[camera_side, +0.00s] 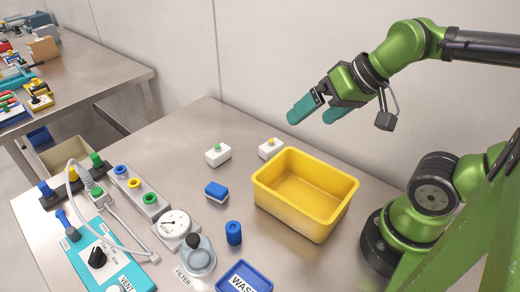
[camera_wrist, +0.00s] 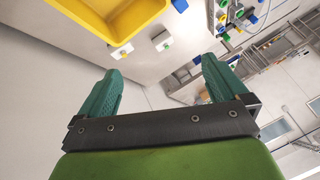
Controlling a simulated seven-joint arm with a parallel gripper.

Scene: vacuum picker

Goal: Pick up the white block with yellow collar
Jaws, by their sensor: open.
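The white block with yellow collar (camera_side: 268,151) stands on the metal table beside the back left wall of the yellow bin in the side view. In the wrist view the same block (camera_wrist: 118,49) is small, just below the bin's edge and beyond the fingers. A similar white block with a green collar (camera_side: 217,156) stands to its left; it also shows in the wrist view (camera_wrist: 160,41). My gripper (camera_side: 311,114) has teal fingers, is open and empty, and hangs in the air above the table's back side. Its two fingers (camera_wrist: 160,72) show spread apart in the wrist view.
The empty yellow bin (camera_side: 275,203) stands in front of the yellow-collared block. A blue block (camera_side: 216,192), a blue cylinder (camera_side: 233,234), a gauge (camera_side: 174,223) and a blue tray (camera_side: 243,277) lie forward. A wall (camera_side: 265,70) rises behind. The table's back left is clear.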

